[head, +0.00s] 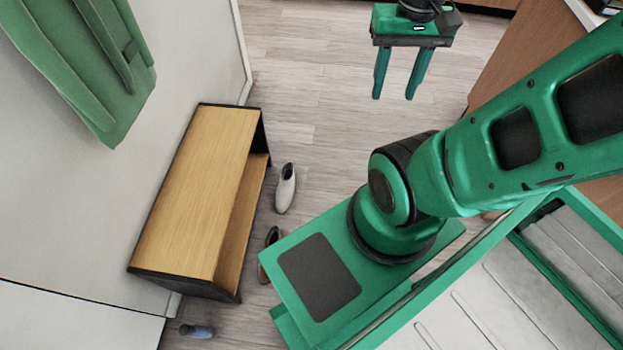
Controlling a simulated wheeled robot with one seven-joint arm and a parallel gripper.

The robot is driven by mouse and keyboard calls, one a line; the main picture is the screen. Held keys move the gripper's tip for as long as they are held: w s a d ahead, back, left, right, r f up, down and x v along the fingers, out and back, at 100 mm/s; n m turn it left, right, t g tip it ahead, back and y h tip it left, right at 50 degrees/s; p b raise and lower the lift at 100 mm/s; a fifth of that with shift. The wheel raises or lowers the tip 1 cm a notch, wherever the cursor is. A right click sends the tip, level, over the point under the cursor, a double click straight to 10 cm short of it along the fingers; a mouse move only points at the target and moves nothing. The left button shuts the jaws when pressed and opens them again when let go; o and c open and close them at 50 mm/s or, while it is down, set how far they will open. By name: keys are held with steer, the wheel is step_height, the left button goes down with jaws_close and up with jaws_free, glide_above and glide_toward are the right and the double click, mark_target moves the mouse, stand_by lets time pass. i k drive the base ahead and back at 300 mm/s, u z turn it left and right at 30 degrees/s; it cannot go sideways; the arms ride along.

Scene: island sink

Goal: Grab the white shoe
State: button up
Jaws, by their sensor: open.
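The white shoe (286,189) lies on the wood floor, just right of a low wooden shelf unit. It has a dark opening at its upper end. My gripper (397,97) is at the top of the head view, up and to the right of the shoe. Its two green fingers are apart, with only floor visible between them. It is well away from the shoe and touches nothing.
The shelf unit (195,190) stands against the left wall. A brown and dark shoe (268,252) is partly hidden by my base. A blue-grey shoe (197,331) lies at the bottom. A green bag-like item (85,60) hangs upper left. Floor (320,100) beyond the white shoe is clear.

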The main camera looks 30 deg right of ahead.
mark_target(286, 189)
steer(key=z, duration=0.25)
steer(key=k, duration=0.5)
steer(key=z, duration=1)
steer(key=i, duration=1.5)
steer(key=u, duration=2.1)
